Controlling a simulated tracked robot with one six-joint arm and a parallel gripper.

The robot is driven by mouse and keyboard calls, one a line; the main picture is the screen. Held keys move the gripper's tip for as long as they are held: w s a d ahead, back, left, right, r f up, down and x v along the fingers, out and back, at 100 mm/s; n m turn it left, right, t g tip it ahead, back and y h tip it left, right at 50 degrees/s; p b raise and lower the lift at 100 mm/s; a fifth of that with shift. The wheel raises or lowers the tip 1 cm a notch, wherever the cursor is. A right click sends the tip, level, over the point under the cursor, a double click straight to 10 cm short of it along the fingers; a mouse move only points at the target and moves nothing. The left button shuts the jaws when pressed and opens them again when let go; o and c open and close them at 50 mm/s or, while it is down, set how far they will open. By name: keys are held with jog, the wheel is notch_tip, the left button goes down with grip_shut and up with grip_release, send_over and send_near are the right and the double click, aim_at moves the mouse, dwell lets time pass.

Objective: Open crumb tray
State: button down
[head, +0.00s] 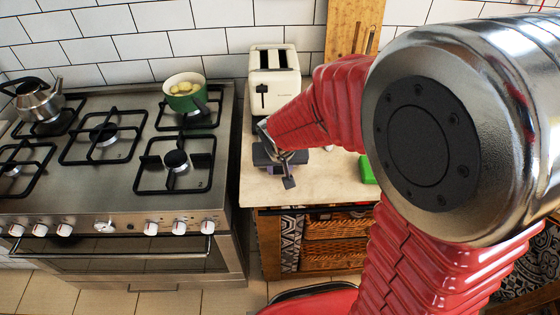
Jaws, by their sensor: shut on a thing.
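A cream toaster (273,78) with two slots and a black lever on its front stands upright at the back of the counter. My gripper (279,162) is low over the counter just in front of the toaster, at the end of my red-sleeved arm. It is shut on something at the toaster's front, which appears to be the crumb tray. The tray itself is mostly hidden by the gripper and wrist, so I cannot tell how far out it is.
A stove (120,150) stands left of the counter, with a green pot (184,97) and a kettle (38,100) on it. A green object (367,170) and a wooden board (352,28) are to the right. The counter (262,190) is clear at its front left.

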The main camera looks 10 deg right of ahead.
jog(key=shift+s, duration=0.4)
jog(key=c, duration=1.4)
grip_release()
jog(key=shift+o, duration=0.2)
jog(key=shift+r, duration=0.15)
jog(key=v, duration=1.3)
jog(key=shift+s, duration=0.15)
jog(key=shift+r, duration=0.15)
